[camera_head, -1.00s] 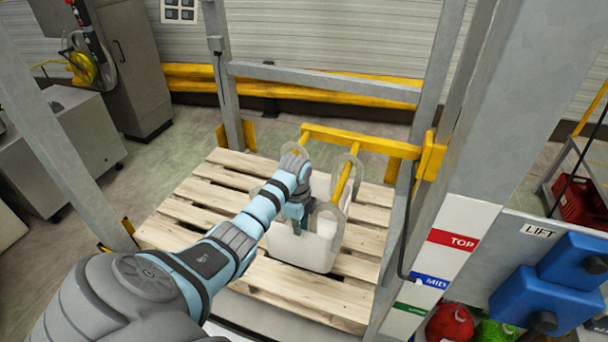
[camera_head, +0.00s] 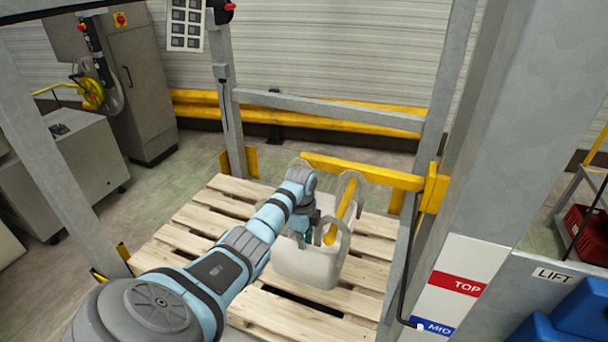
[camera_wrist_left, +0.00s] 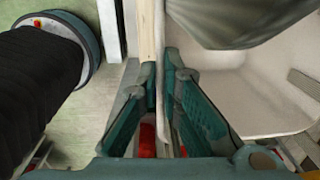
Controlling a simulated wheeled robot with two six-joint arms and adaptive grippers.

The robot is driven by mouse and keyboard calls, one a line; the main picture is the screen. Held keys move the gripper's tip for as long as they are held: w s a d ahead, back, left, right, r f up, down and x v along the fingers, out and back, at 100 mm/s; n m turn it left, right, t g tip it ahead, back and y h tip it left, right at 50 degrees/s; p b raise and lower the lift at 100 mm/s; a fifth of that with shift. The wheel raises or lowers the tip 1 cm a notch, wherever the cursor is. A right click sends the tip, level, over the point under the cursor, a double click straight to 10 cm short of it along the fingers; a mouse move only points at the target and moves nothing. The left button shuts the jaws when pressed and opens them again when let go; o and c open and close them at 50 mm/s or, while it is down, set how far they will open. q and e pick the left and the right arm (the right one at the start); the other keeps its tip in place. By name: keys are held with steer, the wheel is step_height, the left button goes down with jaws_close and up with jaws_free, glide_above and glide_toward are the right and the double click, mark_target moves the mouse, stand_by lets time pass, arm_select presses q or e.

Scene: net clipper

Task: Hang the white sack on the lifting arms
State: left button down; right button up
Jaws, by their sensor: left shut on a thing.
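The white sack (camera_head: 306,268) is upright and open-topped above the wooden pallet, with tall loop handles. It also shows in the left wrist view (camera_wrist_left: 225,85), where I look into its pale interior. The yellow lifting arms (camera_head: 345,205) come forward from a yellow crossbar (camera_head: 360,171). The right one runs by the sack's right-hand loops; whether it passes fully through them I cannot tell. The other arm is mostly hidden behind my wrist. My left gripper (camera_head: 304,240) is at the sack's left side, its fingers (camera_wrist_left: 163,115) shut on the sack's thin edge. My right gripper is out of view.
The wooden pallet (camera_head: 190,240) lies under the sack. Grey lift posts (camera_head: 234,120) stand at the back and right. A panel marked TOP and MID (camera_head: 455,285) is at right, near blue blocks (camera_head: 575,320). A grey cabinet (camera_head: 75,165) stands at left.

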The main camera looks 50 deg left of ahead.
arm_select(q)
steer(key=shift+d, duration=0.15)
steer(key=shift+f+b, duration=0.7)
steer(key=shift+f, duration=0.25)
steer(key=c, duration=1.7)
jaws_free()
steer(key=shift+r, duration=0.1)
